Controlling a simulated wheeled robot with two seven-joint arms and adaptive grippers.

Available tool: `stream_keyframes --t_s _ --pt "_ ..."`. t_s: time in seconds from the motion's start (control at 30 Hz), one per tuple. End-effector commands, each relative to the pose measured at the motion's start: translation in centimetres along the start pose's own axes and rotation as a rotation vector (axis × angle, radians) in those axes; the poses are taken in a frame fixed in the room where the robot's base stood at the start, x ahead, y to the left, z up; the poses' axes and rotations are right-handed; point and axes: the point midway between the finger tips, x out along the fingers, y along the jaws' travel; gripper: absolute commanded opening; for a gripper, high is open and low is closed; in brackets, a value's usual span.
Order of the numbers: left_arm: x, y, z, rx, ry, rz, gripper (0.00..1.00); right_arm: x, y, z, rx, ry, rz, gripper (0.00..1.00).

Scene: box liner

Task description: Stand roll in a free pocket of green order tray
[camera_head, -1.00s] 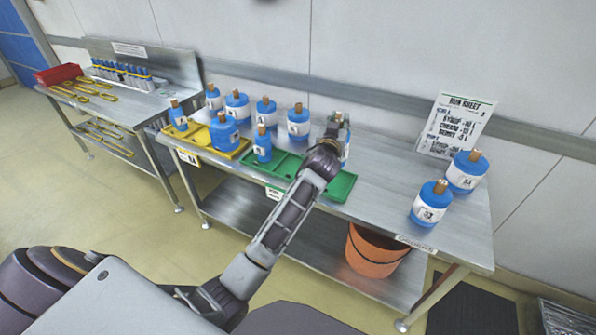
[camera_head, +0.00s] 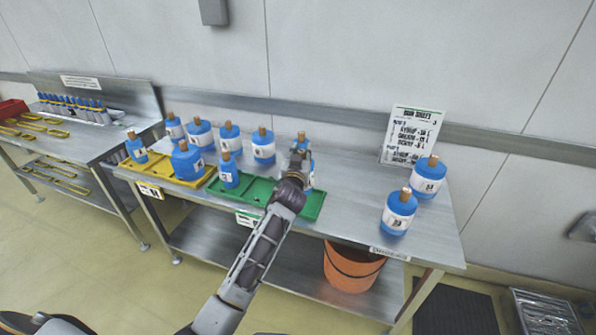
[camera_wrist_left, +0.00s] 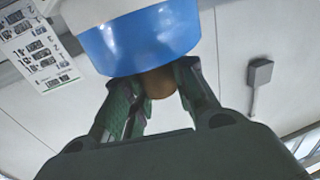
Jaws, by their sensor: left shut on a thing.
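My left gripper (camera_head: 300,148) is shut on the brown core end of a blue roll (camera_head: 311,176) with a white band. In the left wrist view the same roll (camera_wrist_left: 150,38) shows between the fingers (camera_wrist_left: 158,85). In the head view my arm mostly hides it, and I cannot tell whether it touches anything below. The green order tray (camera_head: 313,207) lies at the table's front edge, under and in front of my gripper. A smaller blue roll (camera_head: 228,172) stands in its left part. Its right end looks empty; my arm covers its middle. My right gripper is not in view.
A yellow tray (camera_head: 160,172) with blue rolls lies left of the green one. Several rolls (camera_head: 263,146) stand behind the trays. Two rolls (camera_head: 398,212) stand at the table's right. A run sheet (camera_head: 411,135) stands at the back. An orange bucket (camera_head: 352,268) sits below.

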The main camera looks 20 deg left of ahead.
Motion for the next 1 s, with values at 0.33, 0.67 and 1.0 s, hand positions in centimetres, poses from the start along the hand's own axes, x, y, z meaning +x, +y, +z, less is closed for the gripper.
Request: stream_keyframes --t_s 0.33,0.67,1.0 --pt "0.0 0.0 2.0 -0.001 0.005 0.0 0.0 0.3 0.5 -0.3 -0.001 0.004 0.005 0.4" --pt "0.0 0.0 2.2 -0.001 0.004 0.0 0.0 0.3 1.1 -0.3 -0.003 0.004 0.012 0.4" --pt "0.0 0.1 5.3 -0.002 0.004 0.001 0.0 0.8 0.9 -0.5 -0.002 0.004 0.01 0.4"
